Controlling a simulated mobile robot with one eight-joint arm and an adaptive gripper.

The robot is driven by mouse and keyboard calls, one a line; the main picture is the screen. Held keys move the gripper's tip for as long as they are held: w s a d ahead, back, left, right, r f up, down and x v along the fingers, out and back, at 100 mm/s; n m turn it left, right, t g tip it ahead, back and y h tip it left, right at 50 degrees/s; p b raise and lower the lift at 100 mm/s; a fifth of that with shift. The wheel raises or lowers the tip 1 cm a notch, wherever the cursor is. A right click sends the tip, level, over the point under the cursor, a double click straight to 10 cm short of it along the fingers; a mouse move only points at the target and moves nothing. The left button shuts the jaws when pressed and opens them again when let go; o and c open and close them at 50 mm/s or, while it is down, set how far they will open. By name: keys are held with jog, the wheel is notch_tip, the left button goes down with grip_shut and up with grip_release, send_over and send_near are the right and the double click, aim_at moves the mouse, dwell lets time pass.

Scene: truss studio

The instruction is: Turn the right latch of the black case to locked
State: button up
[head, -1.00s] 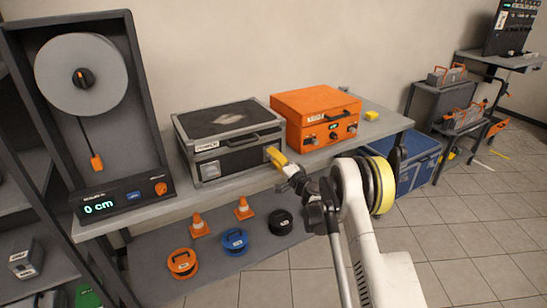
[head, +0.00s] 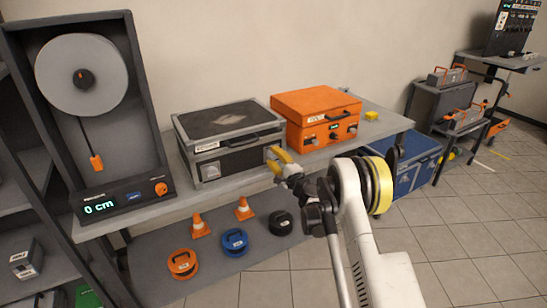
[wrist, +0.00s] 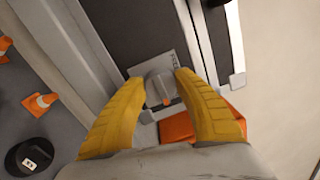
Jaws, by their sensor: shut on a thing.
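The black case (head: 222,118) with grey edges stands closed on the bench, left of the orange case. My gripper (head: 275,156) is at the right end of its front face, its yellow fingers reaching the right latch. In the wrist view my gripper (wrist: 158,76) has one finger on each side of the latch's grey knob (wrist: 156,90), shut on it. The fingers partly hide the latch in the head view. The left latch (head: 209,171) is a pale plate on the front face.
The orange case (head: 310,103) stands close on the right, with a small yellow block (head: 371,115) beyond it. Cones and round reels lie on the lower shelf (head: 215,285). A blue chest (head: 412,170) stands at right.

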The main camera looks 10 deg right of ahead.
dwell(0.3)
jog(key=o, duration=1.2)
jog(key=v, duration=1.2)
jog(key=shift+f, duration=0.1)
